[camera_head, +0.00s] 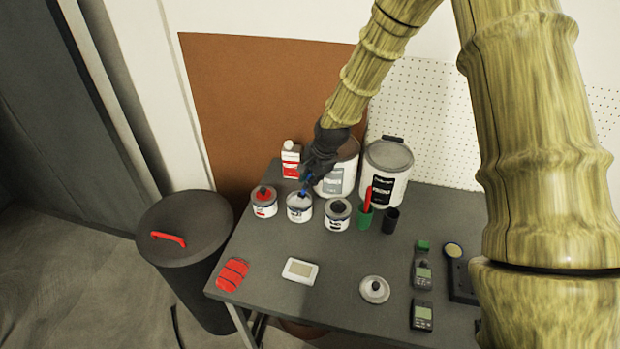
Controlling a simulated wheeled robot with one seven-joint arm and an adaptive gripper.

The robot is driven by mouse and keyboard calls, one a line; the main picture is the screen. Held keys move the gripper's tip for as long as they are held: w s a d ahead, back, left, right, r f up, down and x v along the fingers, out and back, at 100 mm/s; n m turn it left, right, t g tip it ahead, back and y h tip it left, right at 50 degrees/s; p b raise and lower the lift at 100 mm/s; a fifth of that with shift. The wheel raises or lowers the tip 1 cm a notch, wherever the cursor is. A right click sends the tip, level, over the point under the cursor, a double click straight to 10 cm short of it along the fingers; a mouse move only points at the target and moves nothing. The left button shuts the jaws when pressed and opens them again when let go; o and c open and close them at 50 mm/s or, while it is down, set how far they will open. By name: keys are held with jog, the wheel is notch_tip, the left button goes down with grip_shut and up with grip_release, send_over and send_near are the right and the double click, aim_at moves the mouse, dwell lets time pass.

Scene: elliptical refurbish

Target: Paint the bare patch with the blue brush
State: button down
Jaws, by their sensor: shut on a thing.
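My gripper (309,178) is over the back of the dark table, pointing down, shut on the blue brush (304,190). Only a small blue part of the brush shows; my fingers hide the rest. It is at the mouth of the middle small paint can (299,214), which is open with pale contents. I cannot tell how deep the bristles are. A large brown panel (260,100) covers part of the white wall behind the table. I cannot tell whether this panel is the bare patch; no other patch stands out.
Small cans with red (264,208) and grey (337,221) tops flank the open can. Large cans (387,175) stand behind. A green cup (364,219) holds a red-handled tool. A loose lid (374,290), a white device (300,271) and meters lie in front. A dark bin (185,225) stands left.

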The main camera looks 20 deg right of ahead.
jog(key=shift+r+p, duration=2.55)
jog(key=shift+r, duration=0.95)
jog(key=shift+d+f, duration=0.1)
